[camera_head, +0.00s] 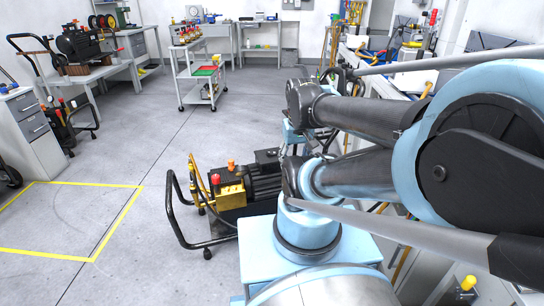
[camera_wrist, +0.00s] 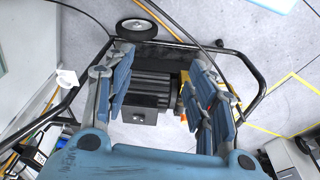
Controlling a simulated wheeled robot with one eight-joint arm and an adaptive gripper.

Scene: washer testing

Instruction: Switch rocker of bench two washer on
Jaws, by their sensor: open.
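A pressure washer with a black motor, brass pump and black tube frame (camera_head: 230,190) stands on the floor in the head view, left of my light blue base. What appears to be the same washer shows below my gripper in the wrist view, with a ribbed motor (camera_wrist: 152,82) and a dark box (camera_wrist: 142,106) on it. I cannot make out a rocker or its position. My gripper (camera_wrist: 160,62) is open, its blue fingers spread either side of the motor, with nothing between them. Contact cannot be told. My arm hides part of the head view.
Another washer (camera_head: 80,45) stands on a left bench, and one stands on the floor (camera_head: 65,125) by the drawers. A trolley (camera_head: 200,75) is farther back. Yellow tape (camera_head: 115,222) marks open floor at left. A cluttered workbench lines the right.

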